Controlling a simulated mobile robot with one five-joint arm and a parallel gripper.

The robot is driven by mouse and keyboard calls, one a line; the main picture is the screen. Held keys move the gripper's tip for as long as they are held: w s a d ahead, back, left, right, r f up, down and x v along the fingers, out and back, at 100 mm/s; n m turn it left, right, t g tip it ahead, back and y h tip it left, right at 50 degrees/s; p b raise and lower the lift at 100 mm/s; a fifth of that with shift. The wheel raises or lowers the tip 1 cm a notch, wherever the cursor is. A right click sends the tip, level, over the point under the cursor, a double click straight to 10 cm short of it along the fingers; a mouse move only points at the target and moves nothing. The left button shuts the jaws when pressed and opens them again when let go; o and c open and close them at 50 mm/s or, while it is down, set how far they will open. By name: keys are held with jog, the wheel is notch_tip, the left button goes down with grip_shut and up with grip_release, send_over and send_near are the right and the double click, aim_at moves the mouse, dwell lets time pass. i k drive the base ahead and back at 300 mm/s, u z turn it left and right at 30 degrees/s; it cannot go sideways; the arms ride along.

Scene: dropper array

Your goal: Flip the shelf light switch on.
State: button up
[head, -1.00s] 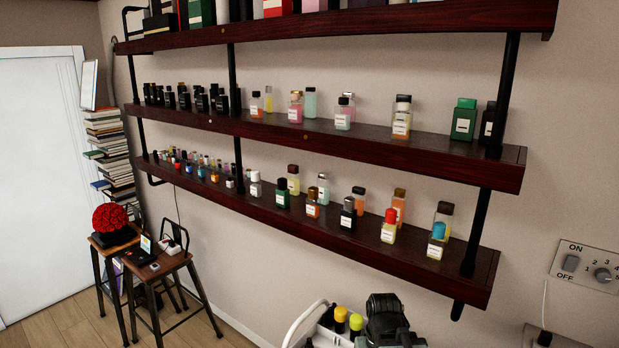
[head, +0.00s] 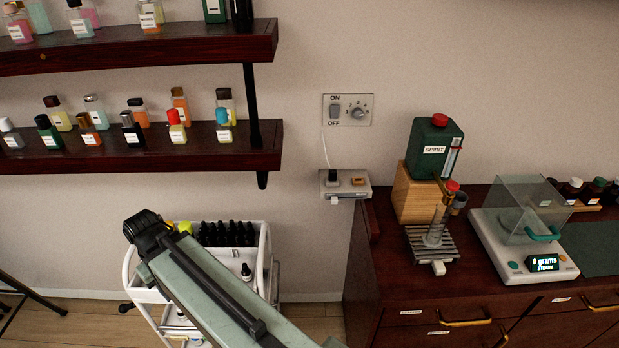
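In the head view a light grey wall panel (head: 347,121) sits right of the shelves. It carries a rocker switch (head: 335,111) between the words ON and OFF. Which way the rocker is tipped is too small to tell. A round numbered dial (head: 358,113) is beside it on the same panel. A green arm link of mine (head: 205,280) rises from the bottom edge to a black joint (head: 146,231), below and left of the panel and apart from it in the picture. No gripper fingers show.
Dark wooden shelves (head: 200,160) with bottles end left of the panel. Below it is a power box (head: 345,184) with a cord. A white trolley (head: 268,245) stands below left. A dark cabinet (head: 385,275) holds a green spirit can (head: 437,140) and scale (head: 525,265). Wall around the panel is bare.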

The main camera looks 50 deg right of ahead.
aim_at(335, 110)
jog(key=u, duration=1.65)
jog(key=k, duration=0.05)
jog(key=z, duration=3.25)
